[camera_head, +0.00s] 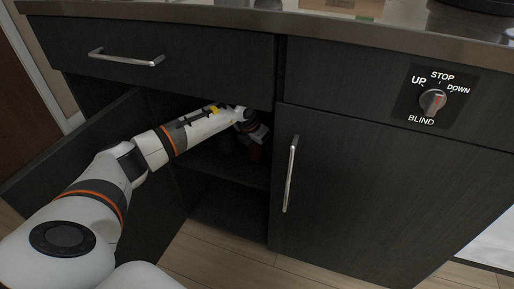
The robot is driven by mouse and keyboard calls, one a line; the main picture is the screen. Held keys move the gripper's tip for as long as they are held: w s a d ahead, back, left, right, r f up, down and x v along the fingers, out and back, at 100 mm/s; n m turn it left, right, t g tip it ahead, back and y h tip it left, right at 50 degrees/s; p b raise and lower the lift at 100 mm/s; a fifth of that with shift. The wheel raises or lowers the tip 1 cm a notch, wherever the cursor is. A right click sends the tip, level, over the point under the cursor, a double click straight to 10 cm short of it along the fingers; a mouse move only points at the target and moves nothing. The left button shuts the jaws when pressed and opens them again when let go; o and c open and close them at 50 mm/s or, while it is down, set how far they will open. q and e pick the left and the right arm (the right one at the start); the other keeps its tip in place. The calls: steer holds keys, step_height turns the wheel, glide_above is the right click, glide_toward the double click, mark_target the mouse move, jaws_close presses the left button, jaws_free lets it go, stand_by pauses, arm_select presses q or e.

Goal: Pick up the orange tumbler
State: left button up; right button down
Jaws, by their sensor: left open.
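My left arm reaches in from the left through the open cabinet doorway. My left gripper (260,135) is inside the dark cabinet, just under the drawer. It is open, though its fingers are small and shaded. A dark reddish-brown object (256,153) stands just below the gripper and could be the orange tumbler. Its shape and colour are hard to tell in the shadow, and I cannot tell whether the fingers touch it. My right gripper is not in view.
The left cabinet door (105,165) stands open beneath my arm. The right door (345,195) is shut, with an upright metal handle (291,173). A drawer (180,55) and the counter edge (220,27) lie above the opening. A blind control knob (432,101) is at right.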

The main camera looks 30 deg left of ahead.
arm_select(q)
steer(key=shift+s+r, duration=0.2)
steer(key=shift+r, duration=0.05)
steer(key=c, duration=1.1)
steer(key=shift+c, duration=0.3)
steer(key=shift+r, duration=0.1)
